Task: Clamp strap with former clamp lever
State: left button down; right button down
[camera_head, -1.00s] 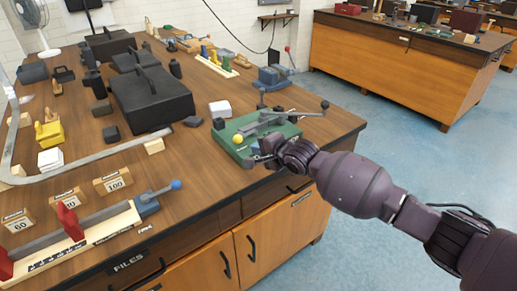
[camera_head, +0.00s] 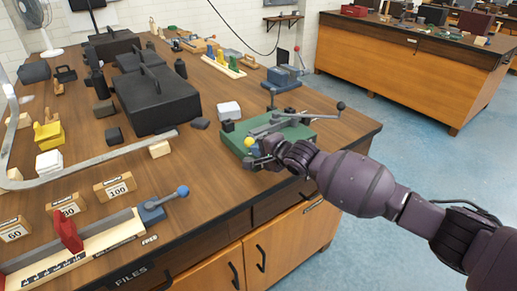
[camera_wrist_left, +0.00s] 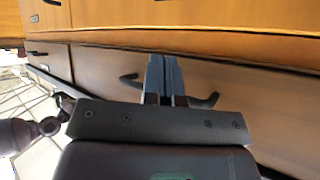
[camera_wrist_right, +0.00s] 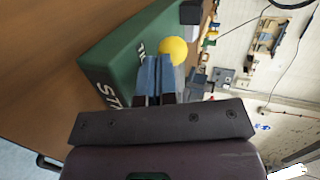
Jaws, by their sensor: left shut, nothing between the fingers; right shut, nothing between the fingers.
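The green base (camera_head: 233,137) of a clamp fixture sits near the bench's right front corner. It carries grey metal parts and a long grey lever (camera_head: 312,115) with a black knob. A yellow ball knob (camera_head: 248,142) is at its left front; the knob (camera_wrist_right: 173,50) also shows in the right wrist view. I cannot pick out a strap on the fixture. My right gripper (camera_head: 256,163) is shut and empty beside the yellow knob; its fingertips (camera_wrist_right: 157,60) overlap the knob's edge in the right wrist view, contact unclear. My left gripper (camera_wrist_left: 163,60) is shut and empty before the bench's drawer fronts.
A long bent grey metal strip (camera_head: 95,158) lies at the bench's left. A black case (camera_head: 155,103), white block (camera_head: 229,110) and a blue-knobbed lever tool (camera_head: 165,202) are around. Numbered wooden blocks (camera_head: 115,188) stand at the front left. Blue floor is clear at right.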

jog(key=shift+w+a+r+m+t+h+p, duration=0.3)
jog(key=shift+a+p, duration=0.2)
jog(key=shift+p, duration=0.2)
jog(key=shift+w+a+m+p, duration=0.1)
jog(key=shift+a+m+p, duration=0.2)
jog(key=shift+p, duration=0.15)
jog(key=shift+r+t+h, duration=0.15)
jog(key=shift+t+h, duration=0.15)
jog(key=shift+m+p, duration=0.3)
jog(key=shift+p, duration=0.25)
jog(key=shift+f+h, duration=0.2)
jog(key=shift+h, duration=0.1)
